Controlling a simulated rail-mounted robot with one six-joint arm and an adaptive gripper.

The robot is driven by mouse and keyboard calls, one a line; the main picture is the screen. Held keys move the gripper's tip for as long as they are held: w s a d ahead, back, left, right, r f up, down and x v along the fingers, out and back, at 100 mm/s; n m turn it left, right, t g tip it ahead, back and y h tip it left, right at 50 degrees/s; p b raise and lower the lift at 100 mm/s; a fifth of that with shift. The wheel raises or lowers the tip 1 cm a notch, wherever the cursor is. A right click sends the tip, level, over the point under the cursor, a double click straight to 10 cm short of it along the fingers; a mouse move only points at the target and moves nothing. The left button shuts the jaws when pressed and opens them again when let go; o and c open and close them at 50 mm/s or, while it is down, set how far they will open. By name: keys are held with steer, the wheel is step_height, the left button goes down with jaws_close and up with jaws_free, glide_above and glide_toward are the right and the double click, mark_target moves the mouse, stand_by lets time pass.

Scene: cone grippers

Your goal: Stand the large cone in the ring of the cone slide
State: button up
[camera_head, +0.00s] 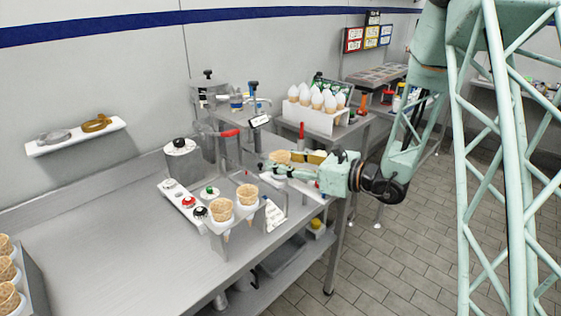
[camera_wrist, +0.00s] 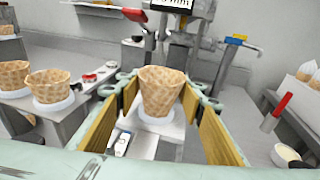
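A waffle cone (camera_wrist: 160,92) stands upright, open end up, at the fingertips of my gripper (camera_wrist: 158,96). Its lower part sits in a white ring (camera_wrist: 160,120) on a pale plate, which looks like the cone slide (camera_wrist: 172,131). The same cone (camera_head: 279,156) shows partly behind my gripper (camera_head: 274,163) in the head view. My gripper's yellow-padded fingers are spread on either side of the cone. A narrow gap shows on the left; contact on the right is unclear. The cone's tip is hidden.
Several cones (camera_head: 8,270) stand at the far left. A red-handled machine (camera_head: 230,145) rises behind. White-topped cones (camera_head: 316,97) fill a back rack. The left counter (camera_head: 110,235) is clear.

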steer(key=shift+f, duration=0.2)
steer(key=o, duration=0.7)
steer(key=shift+o, duration=0.2)
steer(key=shift+s+d, duration=0.1)
steer(key=v, duration=1.1)
steer(key=shift+s+d, duration=0.15)
steer(key=shift+d, duration=0.15)
steer(key=shift+r, duration=0.1)
stand_by(0.4)
